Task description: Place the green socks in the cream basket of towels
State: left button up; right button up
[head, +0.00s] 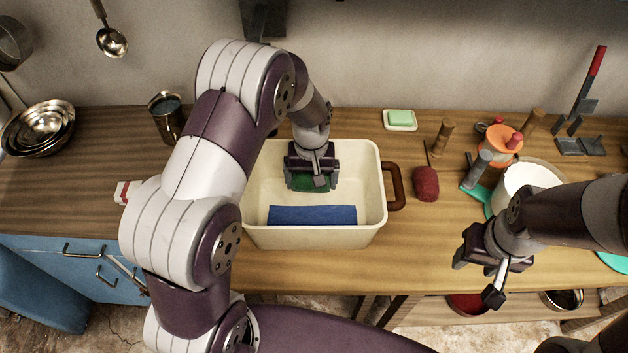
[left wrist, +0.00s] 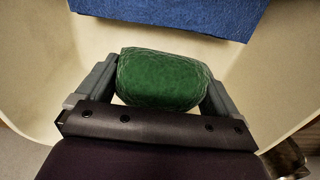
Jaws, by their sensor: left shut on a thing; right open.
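The green socks (left wrist: 160,82) are a rolled green bundle between the fingers of my left gripper (left wrist: 160,90), which is shut on them. In the head view the green socks (head: 308,183) show just below my left gripper (head: 311,180), over the inside of the cream basket (head: 260,238). A folded blue towel (head: 312,215) lies in the basket; it also shows at the top of the left wrist view (left wrist: 190,12). I cannot tell whether the socks touch the basket floor. My right gripper (head: 478,279) is open and empty over the counter's front edge at the right.
A dark red bundle (head: 426,184) lies right of the basket's brown handle (head: 395,187). A green soap on a dish (head: 400,119) sits behind. An orange item (head: 503,140), a white bowl (head: 530,180) and wooden pegs crowd the right. Metal bowls (head: 42,125) and a metal cup (head: 166,115) stand left.

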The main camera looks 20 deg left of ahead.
aim_at(312, 201)
pick_arm(q)
jog(key=f, duration=0.6)
jog(key=shift+w+f, duration=0.2)
jog(key=shift+f, duration=0.05)
jog(key=o, duration=0.7)
notch_tip(312, 201, up, 12)
jog(key=shift+s+r+b, duration=0.1)
jog(key=shift+r+b, duration=0.05)
jog(key=shift+b, duration=0.15)
jog(key=s+r+m, duration=0.1)
jog(key=s, duration=0.4)
jog(key=s+a+r+m+t, duration=0.1)
jog(key=s, duration=0.4)
jog(key=s+a+r+m, duration=0.1)
jog(key=s, duration=0.4)
jog(key=shift+s+a+r, duration=0.15)
jog(key=shift+s+r, duration=0.1)
jog(key=shift+r, duration=0.15)
jog(key=shift+w+f, duration=0.1)
jog(key=shift+w, duration=0.05)
